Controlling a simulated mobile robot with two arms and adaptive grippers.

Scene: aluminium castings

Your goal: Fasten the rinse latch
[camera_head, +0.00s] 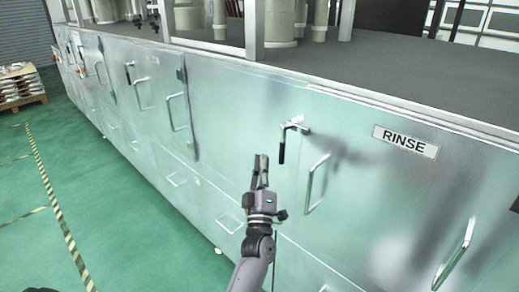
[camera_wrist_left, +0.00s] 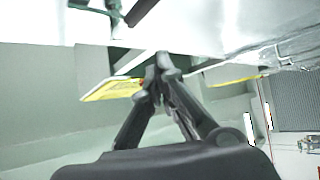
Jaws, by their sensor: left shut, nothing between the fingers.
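The rinse latch (camera_head: 294,125) is a metal fitting on the pale green panel to the left of the RINSE label (camera_head: 405,141). Its black-gripped handle (camera_head: 282,151) hangs straight down. My left gripper (camera_head: 261,157) is shut and empty, just left of the handle and slightly lower in the head view. I see a gap between them in the picture. In the left wrist view the closed fingertips (camera_wrist_left: 161,66) show at the middle, and a dark handle (camera_wrist_left: 141,11) shows above them, apart from them. My right gripper is not in view.
A bare metal pull handle (camera_head: 316,183) stands out right of the latch, with another (camera_head: 456,252) at lower right. More doors and handles (camera_head: 177,110) run along the cabinet to the left. The green floor (camera_head: 120,225) at left is clear, and a loaded pallet (camera_head: 20,88) stands far back.

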